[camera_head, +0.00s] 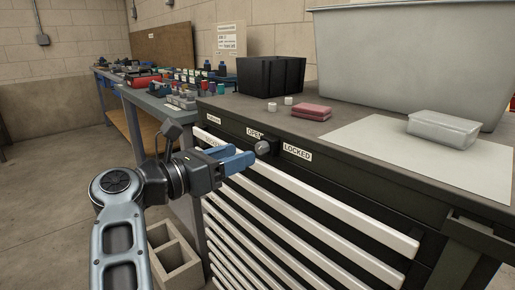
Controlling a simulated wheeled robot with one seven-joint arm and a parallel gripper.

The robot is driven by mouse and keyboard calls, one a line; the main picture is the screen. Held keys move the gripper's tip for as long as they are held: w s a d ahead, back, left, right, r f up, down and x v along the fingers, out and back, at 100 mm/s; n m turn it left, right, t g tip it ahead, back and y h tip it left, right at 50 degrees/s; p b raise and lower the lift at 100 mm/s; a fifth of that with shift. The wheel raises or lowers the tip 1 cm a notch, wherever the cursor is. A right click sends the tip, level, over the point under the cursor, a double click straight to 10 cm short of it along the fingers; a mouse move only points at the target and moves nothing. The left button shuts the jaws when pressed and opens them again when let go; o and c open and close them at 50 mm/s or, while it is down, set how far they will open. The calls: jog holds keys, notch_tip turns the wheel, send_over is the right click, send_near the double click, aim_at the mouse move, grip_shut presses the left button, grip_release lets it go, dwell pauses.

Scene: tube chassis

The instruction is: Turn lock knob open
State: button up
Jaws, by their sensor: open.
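The lock knob (263,147) is a small dark grey round knob on the dark front panel of the drawer cabinet. An OPEN label (254,134) sits up and left of it, and a LOCKED label (297,152) sits to its right. My gripper (252,158) is open, with blue fingers pointing right toward the knob. The fingertips appear just left of the knob; whether they touch it or stand on either side of it I cannot tell. The gripper and its fingers hide part of the panel and the upper drawer fronts.
White drawer rails (330,220) run below the panel. On the cabinet top are a black bin (270,75), pink sponges (311,112), a translucent box (443,130) and a big grey tub (400,60). Concrete blocks (173,262) stand on the floor near my arm.

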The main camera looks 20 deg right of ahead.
aim_at(258, 147)
jog(key=shift+x, duration=2.65)
jog(key=shift+c, duration=0.4)
grip_shut()
